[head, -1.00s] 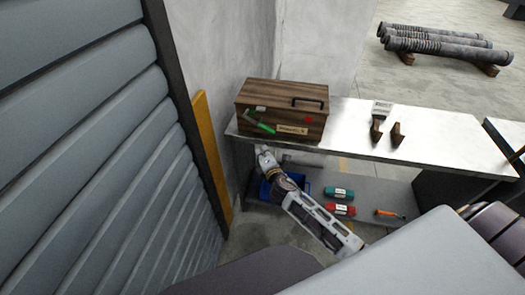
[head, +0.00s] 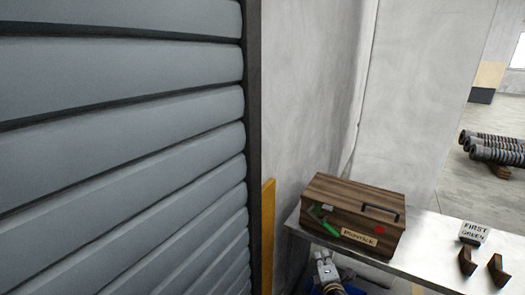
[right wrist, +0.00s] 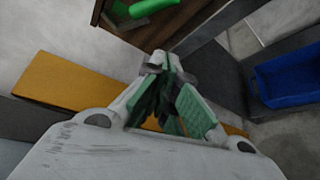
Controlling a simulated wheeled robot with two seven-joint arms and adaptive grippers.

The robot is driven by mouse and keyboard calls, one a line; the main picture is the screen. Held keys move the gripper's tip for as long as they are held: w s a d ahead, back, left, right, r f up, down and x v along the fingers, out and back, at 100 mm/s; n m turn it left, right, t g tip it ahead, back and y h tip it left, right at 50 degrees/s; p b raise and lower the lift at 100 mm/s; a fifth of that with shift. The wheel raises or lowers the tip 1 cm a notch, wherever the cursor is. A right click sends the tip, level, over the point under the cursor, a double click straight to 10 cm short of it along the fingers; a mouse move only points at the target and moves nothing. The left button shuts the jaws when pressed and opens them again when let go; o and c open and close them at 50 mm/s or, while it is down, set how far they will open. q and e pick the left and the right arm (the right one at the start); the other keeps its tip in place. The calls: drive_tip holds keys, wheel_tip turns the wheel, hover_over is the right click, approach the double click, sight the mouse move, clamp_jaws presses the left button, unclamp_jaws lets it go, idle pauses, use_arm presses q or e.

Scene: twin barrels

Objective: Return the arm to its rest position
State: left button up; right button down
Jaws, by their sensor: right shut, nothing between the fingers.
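My right gripper (head: 323,256) shows at the lower edge of the head view, below the front left corner of the workbench. In the right wrist view its fingers (right wrist: 160,65) are together, with green pads and nothing held between them. Most of the right arm is cut off by the lower edge of the head view. My left gripper is in neither view now.
A wooden box (head: 354,218) with a handle, name label and green item stands on the metal workbench (head: 428,243). A ribbed shutter (head: 120,150) fills the left. A blue bin (right wrist: 287,78) is nearby.

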drive_tip(key=s+d+f+m+g+y, duration=0.15)
drive_tip(key=f+m, duration=0.25)
drive_tip(key=f, duration=0.6)
drive_tip(key=s+d+f+m+g, duration=0.1)
drive_tip(key=s+f+m+g, duration=0.3)
drive_tip(key=f, duration=0.6)
drive_tip(key=s+d+f+m+g, duration=0.1)
drive_tip(key=s+d+f+m, duration=0.15)
drive_tip(key=s+f, duration=0.5)
drive_tip(key=s+d+f+m+g, duration=0.1)
drive_tip(key=s+f+m, duration=0.25)
drive_tip(key=f, duration=0.65)
drive_tip(key=s+d+f+m+g, duration=0.1)
drive_tip(key=s+f+g, duration=0.1)
drive_tip(key=s+f, duration=0.6)
drive_tip(key=s+d+f+m+g, duration=0.15)
drive_tip(key=s+f, duration=0.35)
drive_tip(key=s, duration=0.6)
drive_tip(key=s+a+f+g, duration=0.1)
drive_tip(key=s+a+f, duration=0.1)
drive_tip(key=s, duration=0.7)
drive_tip(key=s+a+f+m+g, duration=0.1)
drive_tip(key=s+a+f+g, duration=0.1)
drive_tip(key=s+a, duration=0.3)
drive_tip(key=s, duration=0.4)
drive_tip(key=shift+g, duration=0.3)
drive_tip(key=shift+m, duration=0.25)
